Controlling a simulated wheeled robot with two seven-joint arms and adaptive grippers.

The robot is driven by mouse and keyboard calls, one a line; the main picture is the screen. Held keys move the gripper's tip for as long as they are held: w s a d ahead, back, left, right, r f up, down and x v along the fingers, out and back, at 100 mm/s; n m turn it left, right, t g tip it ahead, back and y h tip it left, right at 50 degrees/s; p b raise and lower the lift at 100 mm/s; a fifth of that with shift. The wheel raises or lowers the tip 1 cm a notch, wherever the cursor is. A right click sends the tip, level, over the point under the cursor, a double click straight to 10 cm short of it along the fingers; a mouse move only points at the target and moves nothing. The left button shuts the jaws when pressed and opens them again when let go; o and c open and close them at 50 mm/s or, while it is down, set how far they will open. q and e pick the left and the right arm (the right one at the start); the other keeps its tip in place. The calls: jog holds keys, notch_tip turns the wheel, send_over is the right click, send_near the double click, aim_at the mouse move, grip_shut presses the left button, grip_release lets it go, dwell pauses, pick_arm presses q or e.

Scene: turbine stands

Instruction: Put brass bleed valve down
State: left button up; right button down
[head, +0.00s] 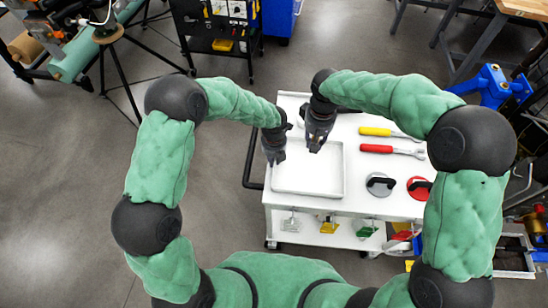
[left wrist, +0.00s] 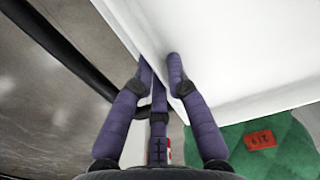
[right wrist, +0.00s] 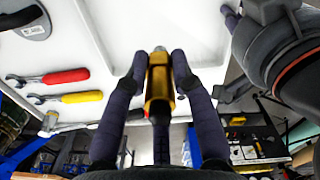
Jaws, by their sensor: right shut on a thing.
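The brass bleed valve (right wrist: 159,82) is a gold cylinder with a dark end, held between the fingers of my right gripper (right wrist: 160,75) in the right wrist view. In the head view my right gripper (head: 316,146) is over the far rim area of the shallow white tray (head: 310,196), and the valve cannot be made out there. My left gripper (head: 275,157) points down by the tray's left side. In the left wrist view its fingers (left wrist: 159,68) are close to a white edge, with no loose thing visible between them. Whether they are closed is unclear.
The white cart (head: 385,208) also carries a yellow-handled wrench (head: 383,132), a red-handled wrench (head: 385,150), a grey disc with a handle (head: 380,184) and a red one (head: 419,187). The tray floor looks empty.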

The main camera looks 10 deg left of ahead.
pick_arm(q)
jog(key=shift+c, duration=0.3)
grip_shut()
pick_arm(e)
jog(key=n, duration=0.2)
jog(key=f+n, duration=0.1)
jog(key=n, duration=0.3)
jog(key=shift+f, duration=0.6)
send_over(309, 167)
jog(key=shift+f, duration=4.7)
jog(key=shift+f, duration=0.15)
